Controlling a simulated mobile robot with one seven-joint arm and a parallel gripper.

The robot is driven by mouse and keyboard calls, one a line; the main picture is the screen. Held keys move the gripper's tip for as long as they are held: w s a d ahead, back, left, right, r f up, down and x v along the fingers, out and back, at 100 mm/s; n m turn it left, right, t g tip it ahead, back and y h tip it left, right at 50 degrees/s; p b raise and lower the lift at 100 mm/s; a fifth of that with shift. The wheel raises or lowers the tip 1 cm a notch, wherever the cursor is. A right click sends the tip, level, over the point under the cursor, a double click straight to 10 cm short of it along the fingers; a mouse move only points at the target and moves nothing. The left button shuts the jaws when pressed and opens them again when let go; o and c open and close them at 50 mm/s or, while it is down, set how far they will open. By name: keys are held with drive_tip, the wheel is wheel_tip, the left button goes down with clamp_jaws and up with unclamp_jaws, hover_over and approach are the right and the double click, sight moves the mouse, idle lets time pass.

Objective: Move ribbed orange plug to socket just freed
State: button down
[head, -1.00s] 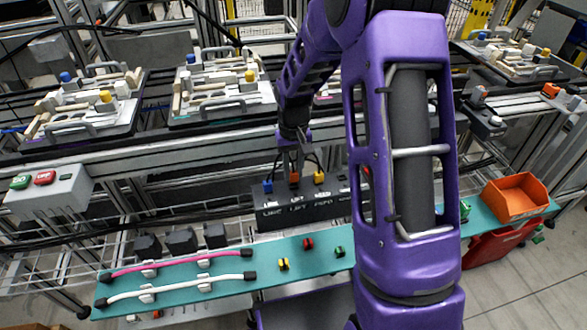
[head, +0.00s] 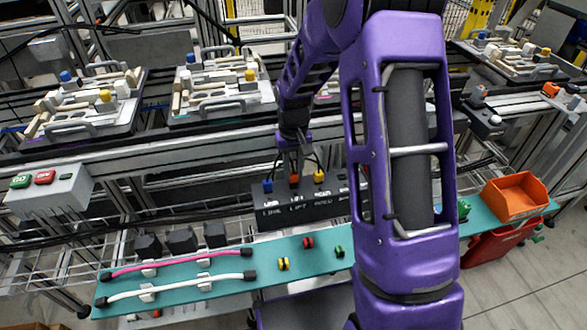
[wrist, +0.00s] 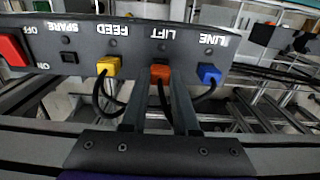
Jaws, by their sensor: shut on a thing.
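The orange plug (wrist: 160,74) sits in the LIFT socket of the dark socket box (wrist: 215,48), with its cable hanging from it. My gripper (wrist: 161,82) is shut on this plug, one finger on each side. In the head view the orange plug (head: 295,180) shows under my gripper (head: 294,172). Its ribbing is too small to make out. The blue plug (wrist: 209,73) is in the LINE socket and the yellow plug (wrist: 108,66) is in the FEED socket. The SPARE socket (wrist: 69,57) shows no plug.
A red switch (wrist: 12,50) marked ON and OFF is at the box's end. A teal shelf (head: 225,285) in front holds cables and small coloured parts. An orange bin (head: 515,197) stands at right. Fixture pallets (head: 225,112) are behind. Neighbouring plugs and cables are close to my fingers.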

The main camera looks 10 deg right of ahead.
drive_tip(key=shift+f, duration=0.7)
idle(0.5)
drive_tip(key=c, duration=0.6)
unclamp_jaws()
drive_tip(key=shift+r, duration=0.1)
